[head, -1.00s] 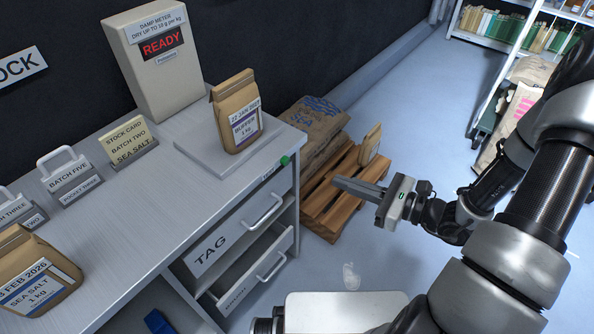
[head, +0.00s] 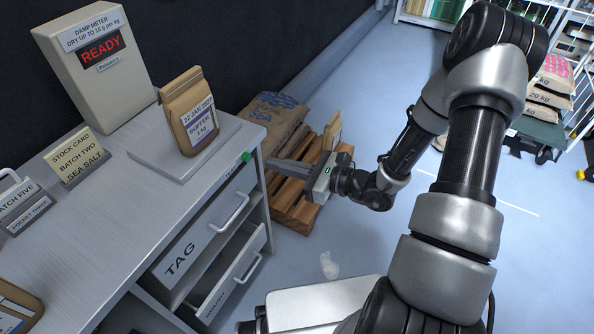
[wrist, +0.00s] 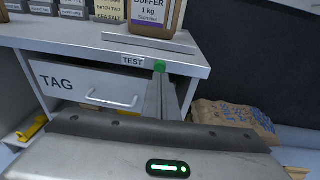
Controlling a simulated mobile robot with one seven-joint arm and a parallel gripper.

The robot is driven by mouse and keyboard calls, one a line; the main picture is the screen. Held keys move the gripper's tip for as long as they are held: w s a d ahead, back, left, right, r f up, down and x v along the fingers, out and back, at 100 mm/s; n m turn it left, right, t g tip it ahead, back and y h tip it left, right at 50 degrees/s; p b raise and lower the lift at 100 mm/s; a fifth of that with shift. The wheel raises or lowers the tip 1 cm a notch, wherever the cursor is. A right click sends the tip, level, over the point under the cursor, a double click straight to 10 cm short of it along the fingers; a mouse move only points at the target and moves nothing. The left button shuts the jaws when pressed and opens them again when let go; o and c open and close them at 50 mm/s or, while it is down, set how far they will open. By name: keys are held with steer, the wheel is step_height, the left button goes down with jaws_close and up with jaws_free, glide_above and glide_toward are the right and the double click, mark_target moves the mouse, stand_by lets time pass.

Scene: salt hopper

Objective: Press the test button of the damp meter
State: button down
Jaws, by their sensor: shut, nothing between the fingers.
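The damp meter (head: 98,68) stands at the back of the bench, its red display reading READY. Its grey plate (head: 178,150) holds a brown paper bag (head: 188,112) labelled buffer, 1 kg. The green test button (head: 246,157) sits on the bench's front edge below the plate; in the wrist view the button (wrist: 159,65) is beside a TEST label (wrist: 132,61). My gripper (head: 272,162) is shut and empty, fingers pointing at the bench edge near the button. In the wrist view the fingertips (wrist: 163,80) overlap the button's lower part; I cannot tell whether they touch.
Below the bench top are a TAG drawer (head: 190,255) and a lower drawer (head: 235,275) standing partly open. A wooden pallet (head: 295,210) with a sack (head: 275,115) lies behind my gripper. A stock card (head: 77,155) stands on the bench.

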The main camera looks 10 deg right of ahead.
mark_target(249, 158)
steer(key=b+x, duration=0.1)
steer(key=x, duration=0.3)
steer(key=shift+w+a+f, duration=0.15)
steer(key=shift+w+a, duration=0.05)
steer(key=shift+a, duration=0.15)
steer(key=shift+w+a, duration=0.15)
